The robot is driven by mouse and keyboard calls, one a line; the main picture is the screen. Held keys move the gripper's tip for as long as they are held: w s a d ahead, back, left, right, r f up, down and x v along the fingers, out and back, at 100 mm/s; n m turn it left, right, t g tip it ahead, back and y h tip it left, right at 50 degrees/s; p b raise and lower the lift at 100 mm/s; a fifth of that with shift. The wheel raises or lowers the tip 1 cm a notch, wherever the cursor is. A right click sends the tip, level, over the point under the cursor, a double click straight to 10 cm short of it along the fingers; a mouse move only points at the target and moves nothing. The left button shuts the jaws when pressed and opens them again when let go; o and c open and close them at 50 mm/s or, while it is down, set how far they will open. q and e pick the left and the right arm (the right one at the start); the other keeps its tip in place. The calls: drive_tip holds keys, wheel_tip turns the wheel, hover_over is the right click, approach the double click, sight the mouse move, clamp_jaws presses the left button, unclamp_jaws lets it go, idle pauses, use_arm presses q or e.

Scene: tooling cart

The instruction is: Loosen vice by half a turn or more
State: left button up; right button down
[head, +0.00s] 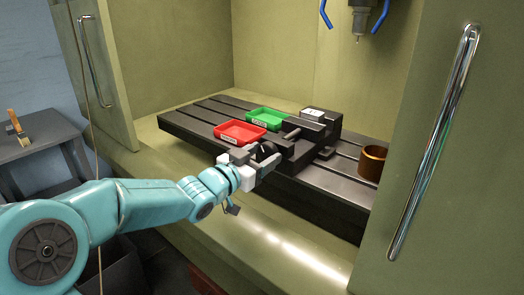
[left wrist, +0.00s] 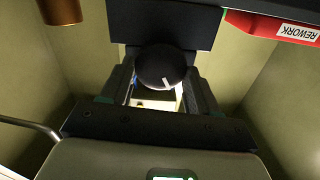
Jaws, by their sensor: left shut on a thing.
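The dark vice (head: 306,142) stands on the slotted machine table (head: 335,178). Its round black knob (head: 266,150) faces the front, and a white mark shows on it in the left wrist view (left wrist: 160,66). My left gripper (head: 262,163) reaches in from the left and is shut on the knob, with one finger on each side of it. A light block with a dark mark (head: 313,113) sits on top of the vice. My right gripper is in neither view.
A red tray (head: 240,132) labelled REWORK and a green tray (head: 267,119) lie left of the vice. A copper-coloured cup (head: 372,162) stands to the right. Open cabinet doors with handles (head: 435,142) flank the opening, and a spindle (head: 360,20) hangs above.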

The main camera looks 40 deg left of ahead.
use_arm(q)
drive_tip(key=n+p, duration=0.1)
drive_tip(key=n, duration=0.2)
drive_tip(key=n+p, duration=0.2)
drive_tip(key=n, duration=0.2)
drive_tip(key=shift+a+r, duration=0.1)
drive_tip(key=shift+a, duration=0.1)
drive_tip(key=n+p, duration=0.2)
drive_tip(key=n, duration=0.2)
drive_tip(key=n+p, duration=0.1)
drive_tip(key=n, duration=0.3)
drive_tip(key=shift+a+n+p, duration=0.1)
drive_tip(key=shift+n+p, duration=0.2)
drive_tip(key=shift+p, duration=0.1)
drive_tip(key=n, duration=0.1)
drive_tip(key=n+p, duration=0.1)
drive_tip(key=n, duration=0.1)
drive_tip(key=shift+f+n+p, duration=0.2)
drive_tip(key=shift+n+p, duration=0.1)
drive_tip(key=n+p, duration=0.2)
drive_tip(key=n, duration=0.2)
drive_tip(key=shift+f+n, duration=0.15)
drive_tip(key=shift+n, duration=0.15)
drive_tip(key=n+p, duration=0.1)
drive_tip(key=n, duration=0.3)
drive_tip(key=shift+p, duration=0.4)
drive_tip(key=shift+f+n+p, duration=0.15)
drive_tip(key=shift+n+p, duration=0.4)
drive_tip(key=shift+n, duration=1.15)
